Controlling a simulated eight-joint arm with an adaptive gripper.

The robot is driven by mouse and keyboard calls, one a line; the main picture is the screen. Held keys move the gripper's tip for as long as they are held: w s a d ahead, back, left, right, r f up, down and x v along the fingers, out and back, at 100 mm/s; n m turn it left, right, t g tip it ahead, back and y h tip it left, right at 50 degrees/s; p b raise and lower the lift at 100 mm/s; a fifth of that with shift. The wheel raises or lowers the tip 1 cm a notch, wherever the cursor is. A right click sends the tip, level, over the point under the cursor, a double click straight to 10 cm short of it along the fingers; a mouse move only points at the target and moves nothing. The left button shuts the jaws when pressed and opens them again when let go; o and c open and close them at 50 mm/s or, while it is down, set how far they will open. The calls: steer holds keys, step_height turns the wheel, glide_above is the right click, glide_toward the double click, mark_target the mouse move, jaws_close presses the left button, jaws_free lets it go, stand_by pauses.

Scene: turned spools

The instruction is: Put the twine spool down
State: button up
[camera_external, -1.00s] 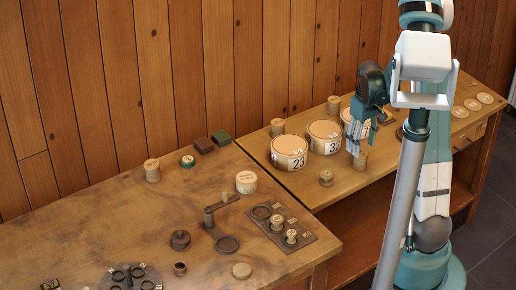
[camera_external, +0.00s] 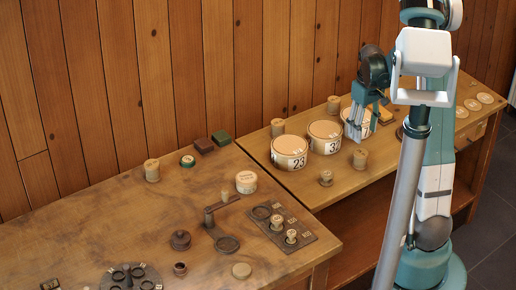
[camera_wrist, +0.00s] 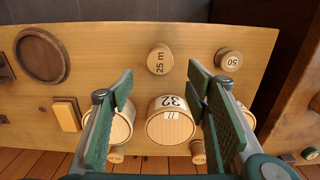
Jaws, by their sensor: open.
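The twine spool, which I take to be the pale wooden one (camera_external: 360,159), stands upright on the right bench (camera_external: 285,185), in front of the round tubs. In the wrist view it appears as the spool marked "25 m" (camera_wrist: 160,60), just beyond my fingertips. My gripper (camera_external: 357,134) is above the spool and apart from it. In the wrist view my gripper (camera_wrist: 160,82) has its green-padded fingers spread with nothing held between them.
Round tubs numbered 23 (camera_external: 290,152) and 32 (camera_external: 324,138) stand close behind, with a third (camera_external: 357,122) near my fingers. A smaller spool marked "50" (camera_wrist: 229,59) stands beside the twine spool. The bench's front edge is near both spools.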

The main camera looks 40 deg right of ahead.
stand_by(0.3)
steer(key=s+a+r+t, duration=0.2)
steer(key=s+a+r, duration=0.3)
steer(key=a+r, duration=0.5)
steer(key=s+a+r+t, duration=0.35)
steer(key=a+r, duration=0.45)
steer(key=a, duration=0.4)
steer(key=s+a+r+t, duration=0.1)
steer(key=s+a+r, duration=0.1)
steer(key=s+a, duration=0.5)
steer(key=shift+s+t, duration=0.35)
steer(key=shift+s, duration=0.25)
